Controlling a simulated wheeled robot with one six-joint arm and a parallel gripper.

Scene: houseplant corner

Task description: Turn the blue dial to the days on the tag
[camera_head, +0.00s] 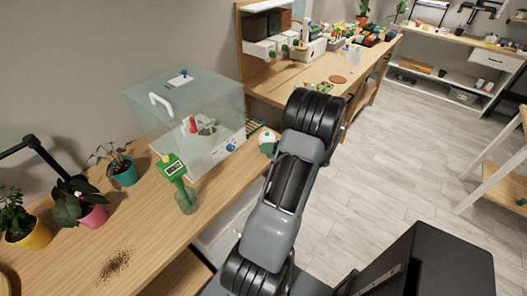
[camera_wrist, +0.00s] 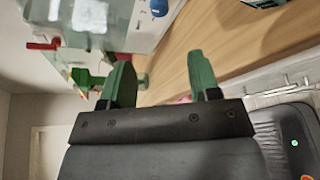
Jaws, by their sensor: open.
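The blue dial (camera_head: 231,148) is on the front of the white base of a clear box (camera_head: 160,110) on the wooden bench. It also shows at the top edge of the wrist view (camera_wrist: 160,8), partly cut off, with a small blue knob-like shape. My gripper (camera_head: 268,143) is just right of the box in the head view, mostly hidden by my arm. In the wrist view its two green fingers (camera_wrist: 158,62) are apart with nothing between them, and the dial lies beyond them. I cannot make out a readable days tag.
A green meter with a display (camera_head: 172,168) stands in a glass jar (camera_head: 187,201) in front of the box. Potted plants (camera_head: 92,213) and spilled soil (camera_head: 115,263) lie left along the bench. A red piece (camera_head: 191,125) shows inside the box.

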